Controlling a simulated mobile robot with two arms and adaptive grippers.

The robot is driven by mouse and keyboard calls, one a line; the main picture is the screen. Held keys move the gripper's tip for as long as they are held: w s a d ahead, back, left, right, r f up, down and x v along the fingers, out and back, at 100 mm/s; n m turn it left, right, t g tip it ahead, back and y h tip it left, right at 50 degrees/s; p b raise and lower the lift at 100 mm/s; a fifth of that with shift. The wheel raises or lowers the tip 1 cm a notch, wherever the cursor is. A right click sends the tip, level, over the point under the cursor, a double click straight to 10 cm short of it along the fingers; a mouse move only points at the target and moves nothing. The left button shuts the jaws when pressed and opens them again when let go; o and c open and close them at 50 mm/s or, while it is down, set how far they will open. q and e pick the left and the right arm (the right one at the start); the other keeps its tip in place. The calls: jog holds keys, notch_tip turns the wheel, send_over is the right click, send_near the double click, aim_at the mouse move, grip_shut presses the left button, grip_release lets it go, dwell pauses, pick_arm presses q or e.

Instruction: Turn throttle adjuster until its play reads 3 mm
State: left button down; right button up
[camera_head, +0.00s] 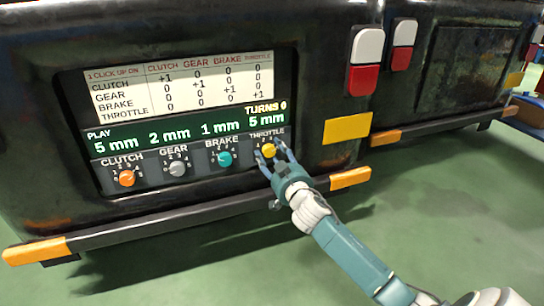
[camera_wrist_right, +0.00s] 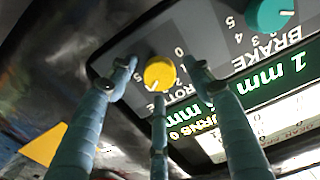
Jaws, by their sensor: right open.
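The yellow throttle adjuster (camera_head: 268,150) is a round knob at the right end of the knob row on the dark panel. The display above it reads 5 mm for throttle, with a turns label of 0. My right gripper (camera_head: 272,153) is open, with its fingers spread around the throttle knob. In the right wrist view the yellow knob (camera_wrist_right: 159,73) sits between the teal fingers of the right gripper (camera_wrist_right: 158,85), and a gap shows on each side. Its white pointer faces the lower part of that picture. My left gripper is not in view.
The orange clutch knob (camera_head: 126,178), grey gear knob (camera_head: 178,168) and teal brake knob (camera_head: 224,158) sit left of the throttle, reading 5, 2 and 1 mm. A click table (camera_head: 180,85) is above. A dark bumper bar (camera_head: 190,214) runs below the panel.

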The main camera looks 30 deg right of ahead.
jog(key=shift+c, duration=0.2)
jog(key=c, duration=1.1)
